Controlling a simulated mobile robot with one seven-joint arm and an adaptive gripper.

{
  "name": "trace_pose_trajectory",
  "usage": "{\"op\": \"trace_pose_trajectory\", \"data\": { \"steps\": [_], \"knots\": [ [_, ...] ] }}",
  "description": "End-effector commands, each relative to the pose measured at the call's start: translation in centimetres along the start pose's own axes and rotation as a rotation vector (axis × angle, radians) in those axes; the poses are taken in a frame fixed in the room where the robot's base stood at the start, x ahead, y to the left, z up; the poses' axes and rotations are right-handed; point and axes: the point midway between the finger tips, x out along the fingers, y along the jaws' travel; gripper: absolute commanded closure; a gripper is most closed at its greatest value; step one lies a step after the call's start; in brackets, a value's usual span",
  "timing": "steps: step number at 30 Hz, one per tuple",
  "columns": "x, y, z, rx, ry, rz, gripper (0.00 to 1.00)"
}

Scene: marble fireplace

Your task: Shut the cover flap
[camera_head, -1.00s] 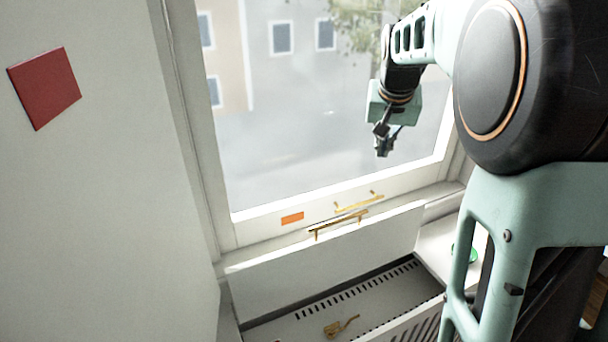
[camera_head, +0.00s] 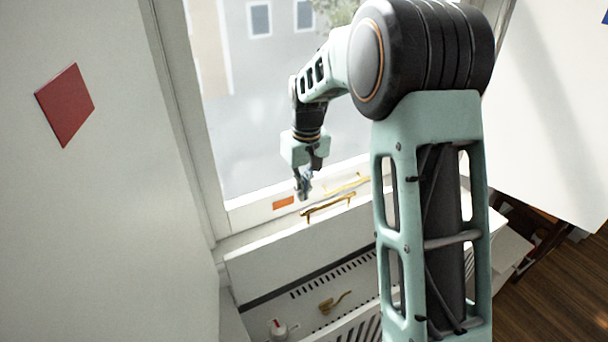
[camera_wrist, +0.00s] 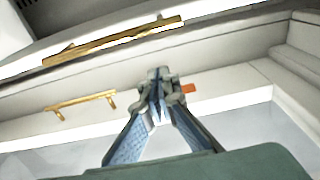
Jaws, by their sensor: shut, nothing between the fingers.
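The cover flap (camera_head: 300,252) is a white panel. It stands raised against the sill below the window, above an open box with a slotted grille (camera_head: 335,275). A brass bar handle (camera_head: 330,206) sits along the flap's top edge; it also shows in the wrist view (camera_wrist: 112,42). My gripper (camera_head: 304,193) is shut and empty, pointing down just above the left end of this handle, with no clear contact. In the wrist view my fingertips (camera_wrist: 158,82) are together, below and right of the handle. My arm hides the flap's right part.
A second brass handle (camera_head: 349,184) is on the window frame behind; the wrist view shows it too (camera_wrist: 85,102). An orange label (camera_head: 283,203) is beside it. A brass piece (camera_head: 335,303) and a white knob (camera_head: 279,328) are in the box. A wall is left.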

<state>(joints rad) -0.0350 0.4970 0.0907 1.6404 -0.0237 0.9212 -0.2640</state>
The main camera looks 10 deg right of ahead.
Motion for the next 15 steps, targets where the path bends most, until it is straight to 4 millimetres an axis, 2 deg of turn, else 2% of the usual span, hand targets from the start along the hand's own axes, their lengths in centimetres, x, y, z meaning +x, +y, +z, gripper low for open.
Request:
{"op": "trace_pose_trajectory", "data": {
  "steps": [1, 3, 8, 15],
  "knots": [
    [0.9, 0.0, 0.2, 0.0, -0.003, -0.001, 1.0],
    [-0.1, 0.1, 1.3, 0.002, 0.001, 0.001, 1.0],
    [-0.6, 0.0, 2.9, 0.002, 0.001, 0.0, 1.0],
    [-0.8, 0.0, 3.8, 0.001, 0.0, 0.0, 1.0]
  ]
}}
